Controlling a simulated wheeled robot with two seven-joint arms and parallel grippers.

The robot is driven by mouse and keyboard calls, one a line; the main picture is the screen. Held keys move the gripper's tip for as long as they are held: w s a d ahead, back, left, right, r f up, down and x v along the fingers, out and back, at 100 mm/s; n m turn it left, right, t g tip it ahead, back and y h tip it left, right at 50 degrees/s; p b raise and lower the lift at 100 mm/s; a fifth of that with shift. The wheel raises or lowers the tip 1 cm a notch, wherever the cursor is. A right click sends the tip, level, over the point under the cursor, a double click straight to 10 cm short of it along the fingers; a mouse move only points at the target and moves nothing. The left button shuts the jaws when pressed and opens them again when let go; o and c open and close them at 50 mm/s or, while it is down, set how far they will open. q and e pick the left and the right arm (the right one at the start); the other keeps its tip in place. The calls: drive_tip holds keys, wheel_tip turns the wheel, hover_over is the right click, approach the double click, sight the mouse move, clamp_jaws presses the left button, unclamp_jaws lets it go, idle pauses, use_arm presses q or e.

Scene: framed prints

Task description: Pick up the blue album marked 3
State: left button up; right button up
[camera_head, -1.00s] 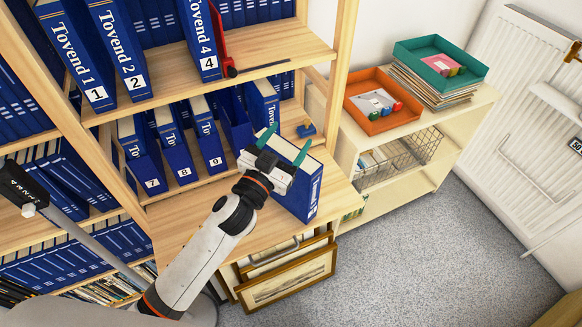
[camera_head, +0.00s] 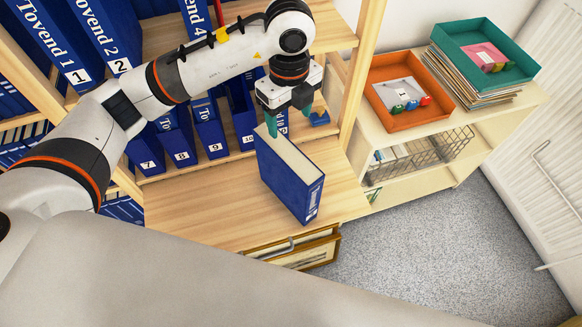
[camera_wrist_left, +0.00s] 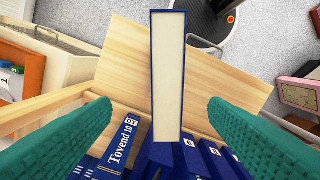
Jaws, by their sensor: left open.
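A blue album (camera_head: 287,182) stands alone on the wooden ledge, its cream page edges facing up. No number on it is readable in these views. My left gripper (camera_head: 290,121) is open, pointing down over the album's far end, with green fingertips. In the left wrist view, the album (camera_wrist_left: 168,76) shows in the gap between the two fingers (camera_wrist_left: 165,125), with room on both sides. It is not gripped. My right gripper is not in view.
Albums marked 1 (camera_head: 57,45) and 2 (camera_head: 103,32) stand on the upper shelf, with album 4 further right. Smaller numbered albums (camera_head: 178,140) line the shelf behind the ledge. An orange tray (camera_head: 412,120) and a teal tray (camera_head: 520,78) sit on the right cabinet.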

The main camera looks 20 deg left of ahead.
use_arm(q)
drive_tip(key=p, duration=0.2)
hover_over(287, 150)
wheel_tip(287, 150, down, 5)
drive_tip(key=shift+f, duration=0.1)
drive_tip(key=shift+d+f, duration=0.1)
drive_tip(key=shift+f, duration=0.5)
drive_tip(key=f+p, duration=0.2)
drive_tip(key=f, duration=0.1)
drive_tip(key=f+p, duration=0.1)
drive_tip(key=shift+a+f, duration=0.2)
drive_tip(key=shift+a, duration=0.05)
drive_tip(key=shift+f, duration=0.3)
drive_tip(key=shift+d, duration=0.1)
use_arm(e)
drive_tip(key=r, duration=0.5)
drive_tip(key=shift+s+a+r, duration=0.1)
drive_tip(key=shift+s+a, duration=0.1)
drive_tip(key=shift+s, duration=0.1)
use_arm(q)
drive_tip(key=shift+c, duration=0.6)
clamp_jaws()
drive_tip(key=shift+r, duration=0.1)
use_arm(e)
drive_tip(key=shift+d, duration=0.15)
